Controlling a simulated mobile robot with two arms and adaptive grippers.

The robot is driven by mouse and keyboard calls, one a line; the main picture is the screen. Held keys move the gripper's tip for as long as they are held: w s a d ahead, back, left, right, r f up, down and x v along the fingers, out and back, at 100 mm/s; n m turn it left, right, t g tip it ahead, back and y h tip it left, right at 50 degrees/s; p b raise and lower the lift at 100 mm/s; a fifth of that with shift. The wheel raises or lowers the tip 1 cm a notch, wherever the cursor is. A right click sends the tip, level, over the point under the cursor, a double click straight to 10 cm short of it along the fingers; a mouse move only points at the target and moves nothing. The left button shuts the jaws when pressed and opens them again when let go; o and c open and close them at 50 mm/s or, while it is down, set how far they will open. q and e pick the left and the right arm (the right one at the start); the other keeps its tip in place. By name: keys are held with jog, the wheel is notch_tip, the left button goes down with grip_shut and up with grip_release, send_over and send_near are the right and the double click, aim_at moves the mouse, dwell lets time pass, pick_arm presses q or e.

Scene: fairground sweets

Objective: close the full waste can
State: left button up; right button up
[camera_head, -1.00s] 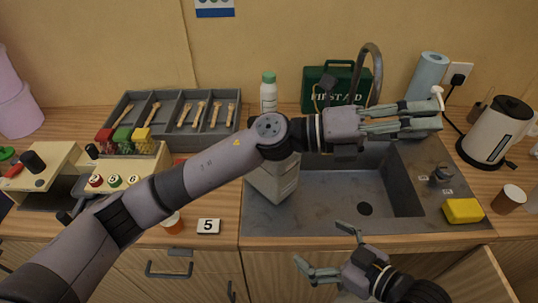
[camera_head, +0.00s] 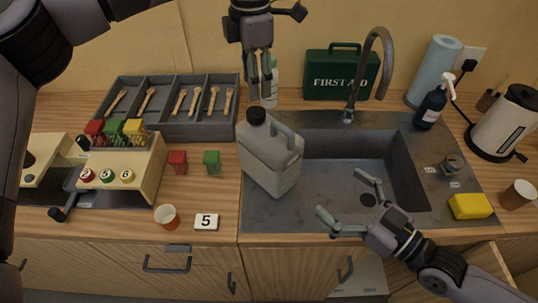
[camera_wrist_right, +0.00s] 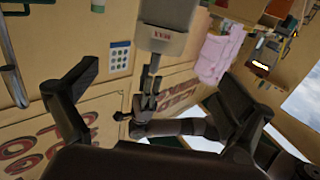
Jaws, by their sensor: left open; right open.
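The waste can is a grey plastic can (camera_head: 268,158) with a side handle, standing upright at the left edge of the sink in the head view. A black cap (camera_head: 256,116) sits on its neck; I cannot tell whether it is tight. A pale container marked MAX (camera_wrist_right: 165,38), probably the same can, shows upside down in the right wrist view. My left gripper (camera_head: 260,98) is open, pointing down behind and above the cap, apart from it as far as I can tell. My right gripper (camera_head: 342,194) is open and empty over the sink's front, right of the can.
A white bottle (camera_head: 271,82) stands behind the left gripper. An orange cup (camera_head: 167,217) and number 5 card (camera_head: 206,222) are at the left. A cupboard door below is open.

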aim_at(278, 145)
jog(key=x, duration=1.7)
jog(key=shift+w+a+f, duration=0.1)
jog(key=shift+w+a, duration=0.05)
jog(key=shift+a, duration=0.1)
jog(key=c, duration=1.7)
pick_arm(q)
jog(key=shift+o, duration=0.9)
pick_arm(e)
jog(key=c, duration=0.3)
pick_arm(q)
jog(key=n, duration=0.4)
jog(key=shift+s+d+n, duration=0.1)
jog(key=shift+d+n, duration=0.05)
jog(key=shift+n, duration=0.25)
pick_arm(e)
grip_shut()
pick_arm(q)
jog(key=n, duration=0.8)
jog(key=shift+n, duration=0.3)
